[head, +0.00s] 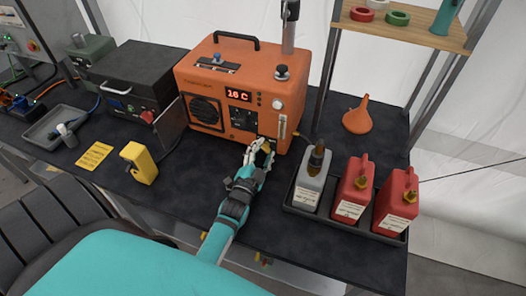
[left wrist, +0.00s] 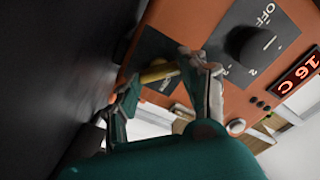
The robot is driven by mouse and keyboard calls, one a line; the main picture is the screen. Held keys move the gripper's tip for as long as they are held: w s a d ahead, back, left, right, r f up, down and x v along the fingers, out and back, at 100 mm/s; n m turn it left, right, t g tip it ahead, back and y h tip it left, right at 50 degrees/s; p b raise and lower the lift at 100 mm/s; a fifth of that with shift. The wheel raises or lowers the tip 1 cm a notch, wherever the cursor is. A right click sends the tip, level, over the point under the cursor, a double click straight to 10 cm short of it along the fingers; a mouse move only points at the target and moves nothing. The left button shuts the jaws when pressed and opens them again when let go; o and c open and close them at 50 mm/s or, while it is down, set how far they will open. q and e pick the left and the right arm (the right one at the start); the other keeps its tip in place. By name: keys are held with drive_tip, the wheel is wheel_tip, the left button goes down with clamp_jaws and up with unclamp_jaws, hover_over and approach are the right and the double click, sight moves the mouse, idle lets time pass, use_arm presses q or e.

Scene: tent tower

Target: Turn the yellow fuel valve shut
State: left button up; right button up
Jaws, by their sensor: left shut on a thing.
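The orange heater box (head: 228,80) stands at the back of the dark table and its display reads 16 C. The yellow fuel valve (left wrist: 158,72) is a short yellow lever low on the heater's front panel, on a dark plate in the left wrist view. My left gripper (head: 260,150) is at the lower right of the heater front in the head view. The fingers hide most of the valve in the head view. My right gripper is not in view.
A black tray (head: 335,228) with a grey can (head: 310,185) and two red fuel cans (head: 352,190) is right of my left arm. An orange funnel (head: 357,118) stands behind it. A yellow device (head: 140,163) sits at the left. Table between it and my arm is clear.

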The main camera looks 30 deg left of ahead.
use_arm(q)
drive_tip(key=o, duration=1.2)
drive_tip(key=shift+s, duration=0.1)
drive_tip(key=v, duration=0.7)
drive_tip(key=shift+s, duration=0.15)
